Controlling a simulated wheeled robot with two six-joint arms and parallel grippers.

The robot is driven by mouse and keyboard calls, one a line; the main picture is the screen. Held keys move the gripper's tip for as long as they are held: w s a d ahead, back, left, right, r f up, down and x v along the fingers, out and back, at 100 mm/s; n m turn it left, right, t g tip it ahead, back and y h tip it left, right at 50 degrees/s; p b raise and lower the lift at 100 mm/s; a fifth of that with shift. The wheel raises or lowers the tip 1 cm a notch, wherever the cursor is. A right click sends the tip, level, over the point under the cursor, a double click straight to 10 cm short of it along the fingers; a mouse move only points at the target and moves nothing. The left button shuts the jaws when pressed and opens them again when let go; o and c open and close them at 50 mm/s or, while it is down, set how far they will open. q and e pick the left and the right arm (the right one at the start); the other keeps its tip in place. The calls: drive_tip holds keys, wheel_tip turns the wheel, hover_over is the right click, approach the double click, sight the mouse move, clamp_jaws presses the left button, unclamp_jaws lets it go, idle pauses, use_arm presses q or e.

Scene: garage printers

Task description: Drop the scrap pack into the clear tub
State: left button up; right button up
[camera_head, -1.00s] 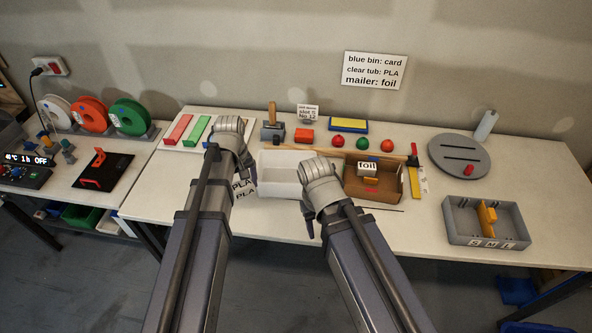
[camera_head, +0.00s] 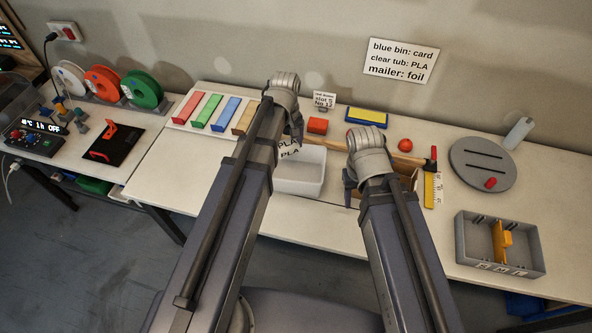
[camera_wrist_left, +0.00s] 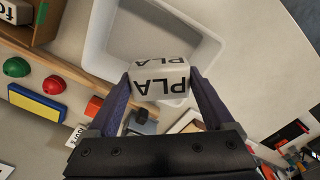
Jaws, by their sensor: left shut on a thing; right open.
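The scrap pack is a pale block marked PLA (camera_wrist_left: 158,80), held between the two fingers of my left gripper (camera_wrist_left: 157,88). It also shows in the head view (camera_head: 289,146), partly hidden by my left arm. The clear tub (camera_head: 308,184) is a whitish open box on the table. In the head view the pack appears over the tub's back left part. In the left wrist view the pack overlaps the near rim of the tub (camera_wrist_left: 95,42), and the visible tub floor is empty. My right gripper (camera_head: 349,186) is open, right of the tub; its fingers are partly hidden.
A cardboard box (camera_wrist_left: 45,25) stands beside the tub, mostly hidden by my right arm in the head view. A grey divided tray (camera_head: 475,255) is at the right.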

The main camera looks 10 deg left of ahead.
use_arm(q)
wheel_tip(320, 180, down, 6)
drive_tip(key=b, duration=0.5)
drive_tip(key=shift+r, duration=0.15)
drive_tip(key=o, duration=1.1)
drive_tip(key=shift+r, duration=0.1)
wheel_tip(320, 180, up, 8)
drive_tip(key=p, duration=0.8)
